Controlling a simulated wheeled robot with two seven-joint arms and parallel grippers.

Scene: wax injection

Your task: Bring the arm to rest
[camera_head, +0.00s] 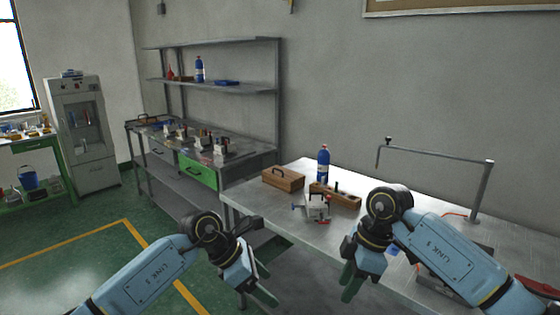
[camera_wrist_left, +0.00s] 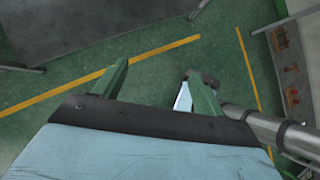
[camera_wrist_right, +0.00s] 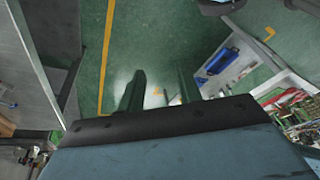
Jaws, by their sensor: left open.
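My left gripper (camera_head: 258,278) hangs over the green floor, just off the near left end of the metal table. It also shows in the left wrist view (camera_wrist_left: 160,88), with its green fingers apart and nothing between them. My right gripper (camera_head: 350,280) points down near the table's front edge in the head view. In the right wrist view (camera_wrist_right: 160,90) its fingers stand apart, with only floor between them. Both arms are bent, with the grippers hanging low.
The metal table (camera_head: 262,207) carries a wooden box (camera_head: 283,179), a blue bottle (camera_head: 323,162), a wooden block with holes (camera_head: 336,196) and a small clamp-like device (camera_head: 316,207). A shelved workbench (camera_head: 200,180) stands behind. The floor (camera_head: 75,262) at left is clear.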

